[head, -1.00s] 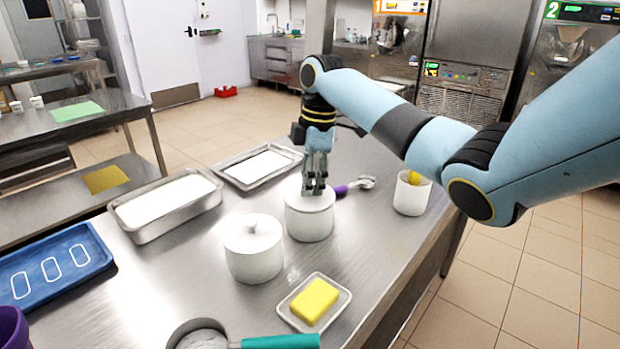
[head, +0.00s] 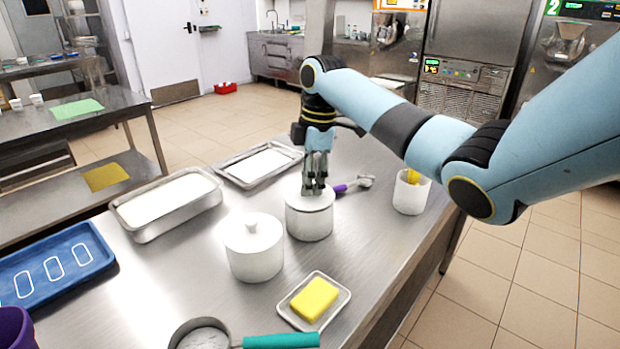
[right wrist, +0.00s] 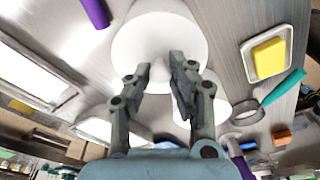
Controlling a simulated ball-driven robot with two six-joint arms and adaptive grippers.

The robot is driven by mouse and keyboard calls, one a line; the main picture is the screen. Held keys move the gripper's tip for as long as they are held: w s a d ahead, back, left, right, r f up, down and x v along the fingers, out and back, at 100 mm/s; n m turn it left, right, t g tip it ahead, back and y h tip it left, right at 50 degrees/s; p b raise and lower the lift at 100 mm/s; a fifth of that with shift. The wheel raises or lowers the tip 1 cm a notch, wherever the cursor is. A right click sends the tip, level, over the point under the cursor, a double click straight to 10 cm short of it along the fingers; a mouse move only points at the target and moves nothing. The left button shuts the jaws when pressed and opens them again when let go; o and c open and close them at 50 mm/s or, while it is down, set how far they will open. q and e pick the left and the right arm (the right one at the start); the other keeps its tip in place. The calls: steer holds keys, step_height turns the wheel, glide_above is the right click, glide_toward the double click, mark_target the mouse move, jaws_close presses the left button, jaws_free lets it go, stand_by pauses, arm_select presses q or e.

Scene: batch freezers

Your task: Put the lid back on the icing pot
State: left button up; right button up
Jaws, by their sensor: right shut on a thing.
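A white round pot (head: 310,222) stands on the steel table, directly under my right gripper (head: 314,191). The gripper points down and is shut on the knob of a white lid. The lid fills the area in front of the fingers in the right wrist view (right wrist: 150,35). The lid is at the pot's mouth; I cannot tell whether it sits fully down, as the fingers hide part of it. A second white pot (head: 254,262) with a knobbed lid on it stands just to the left and nearer. My left gripper is not in view.
A yellow block lies on a small white dish (head: 342,301) in front. A purple-handled scoop (head: 352,185) lies behind the pot, and a white cup (head: 409,196) stands to the right. Metal trays (head: 150,233) and a blue tray (head: 108,262) are at left. A teal-handled tool (head: 280,341) lies nearest.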

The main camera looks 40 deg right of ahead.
steer(key=shift+f+p, duration=0.2)
steer(key=shift+p, duration=0.9)
stand_by(1.6)
steer(key=o, duration=1.3)
steer(key=shift+o, duration=0.2)
step_height(320, 180, up, 7)
steer(key=p, duration=0.7)
steer(key=shift+p, duration=0.4)
steer(key=shift+c, duration=0.4)
jaws_close()
